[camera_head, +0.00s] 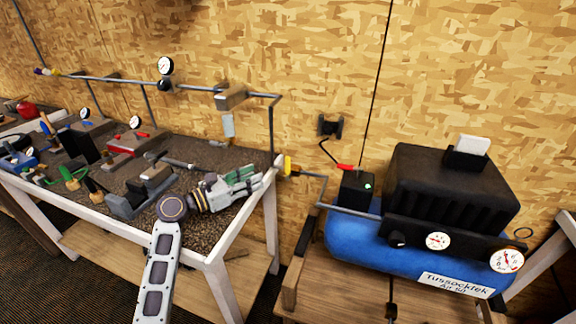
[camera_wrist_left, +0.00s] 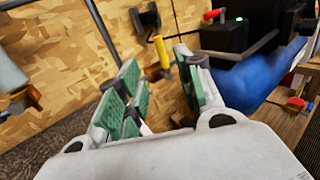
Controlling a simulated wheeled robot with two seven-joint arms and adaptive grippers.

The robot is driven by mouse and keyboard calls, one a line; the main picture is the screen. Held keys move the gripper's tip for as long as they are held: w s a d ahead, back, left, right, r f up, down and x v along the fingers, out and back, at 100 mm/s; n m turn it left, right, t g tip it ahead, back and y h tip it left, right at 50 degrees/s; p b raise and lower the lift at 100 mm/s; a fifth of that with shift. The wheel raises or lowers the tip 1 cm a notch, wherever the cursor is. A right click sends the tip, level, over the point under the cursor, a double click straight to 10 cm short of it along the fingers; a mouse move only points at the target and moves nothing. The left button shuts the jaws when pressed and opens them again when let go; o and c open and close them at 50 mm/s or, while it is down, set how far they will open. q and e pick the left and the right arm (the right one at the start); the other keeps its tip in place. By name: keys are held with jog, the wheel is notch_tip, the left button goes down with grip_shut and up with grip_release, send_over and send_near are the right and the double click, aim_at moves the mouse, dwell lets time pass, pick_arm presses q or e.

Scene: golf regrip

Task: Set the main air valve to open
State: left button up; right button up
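A yellow valve handle (camera_head: 287,165) sits on the grey pipe between the workbench and the blue compressor. It also shows in the left wrist view as an upright yellow handle (camera_wrist_left: 163,56), beyond and between my fingers. I take it for the main air valve; its setting is hard to tell. My left gripper (camera_head: 262,177) reaches over the bench's right corner, its tips just left of the handle in the picture. In the left wrist view its green-padded fingers (camera_wrist_left: 160,78) stand apart with nothing held; contact with the handle is not evident. My right gripper is not in view.
The blue compressor (camera_head: 350,240) stands at the right, with a black box (camera_head: 356,190) bearing a red lever (camera_head: 346,166) beside the pipe. A wall socket (camera_head: 330,126) is above. The workbench (camera_head: 222,226) carries several tools and a clamp. Pipes with gauges run along the wall.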

aim_at(288, 171)
pick_arm(q)
jog(key=x, duration=1.3)
jog(key=shift+w+d, duration=0.2)
jog(key=shift+d, duration=0.05)
jog(key=c, duration=0.7)
grip_shut()
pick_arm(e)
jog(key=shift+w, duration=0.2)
